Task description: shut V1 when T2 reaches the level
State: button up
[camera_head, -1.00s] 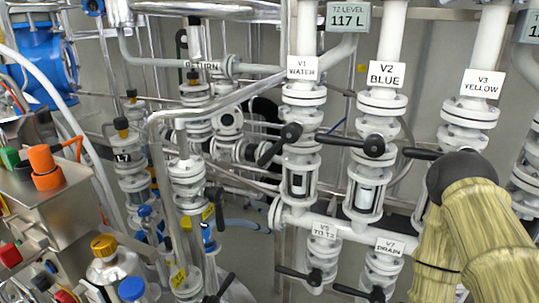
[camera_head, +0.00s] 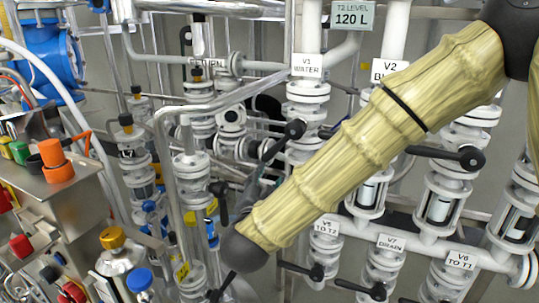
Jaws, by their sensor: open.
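The T2 level display (camera_head: 352,16) reads 120 L. My tan arm crosses the picture from upper right to lower left, ending in a dark joint. My gripper (camera_head: 262,182) shows only in part behind the arm, just below the V1 handle. It is open; I cannot tell whether it touches the handle.
My arm covers part of the V2 label (camera_head: 384,72) and hides the V2 handle. The V5 (camera_head: 326,227), V7 (camera_head: 391,242) and V6 (camera_head: 460,259) labels sit on the lower pipe. A metal box with coloured connectors (camera_head: 75,195) stands at left. Pipes crowd the space around V1.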

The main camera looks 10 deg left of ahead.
aim_at(269, 156)
jog(key=w+p, duration=0.1)
jog(key=w, duration=0.2)
jog(key=w+a+r+p, duration=0.1)
jog(key=w, duration=0.3)
jog(key=w+r+p, duration=0.1)
jog(key=w+p, duration=0.1)
jog(key=w, duration=0.1)
jog(key=shift+w+a+r, duration=0.1)
jog(key=shift+w+a, duration=0.05)
jog(key=shift+w, duration=0.1)
grip_shut()
